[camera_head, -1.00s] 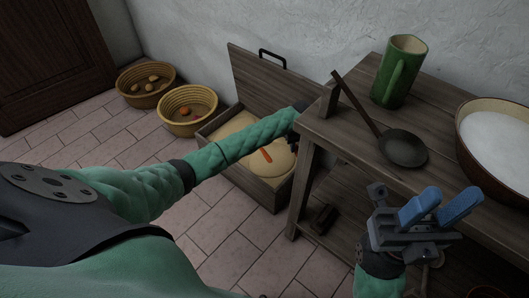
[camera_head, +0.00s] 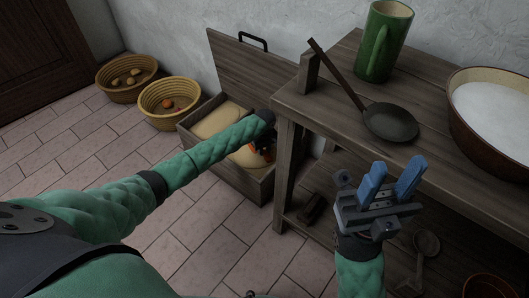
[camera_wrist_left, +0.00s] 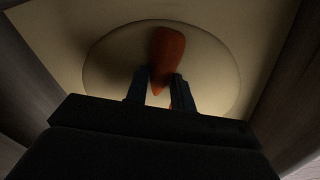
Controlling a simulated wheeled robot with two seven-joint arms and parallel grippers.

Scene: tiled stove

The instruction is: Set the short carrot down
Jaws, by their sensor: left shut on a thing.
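My left gripper (camera_head: 262,146) is down inside the open wooden box (camera_head: 232,180), beside the shelf's leg. It is shut on the short orange carrot (camera_wrist_left: 167,50). In the left wrist view the carrot's narrow end is between the dark fingers (camera_wrist_left: 160,88) and its thick end points away. A pale rounded mound (camera_wrist_left: 110,60) lies behind the carrot; whether the two touch I cannot tell. In the head view my arm and gripper hide most of the carrot. My right gripper (camera_head: 391,180) is empty, its blue fingers apart, in front of the shelf.
The box's raised lid (camera_head: 235,68) leans at the wall. Two wicker baskets (camera_head: 168,118) (camera_head: 125,92) with vegetables stand left of it. The wooden shelf (camera_head: 335,90) bears a green mug (camera_head: 380,45), a dark ladle (camera_head: 390,122) and a bowl of white stuff (camera_head: 490,140). The front floor is clear.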

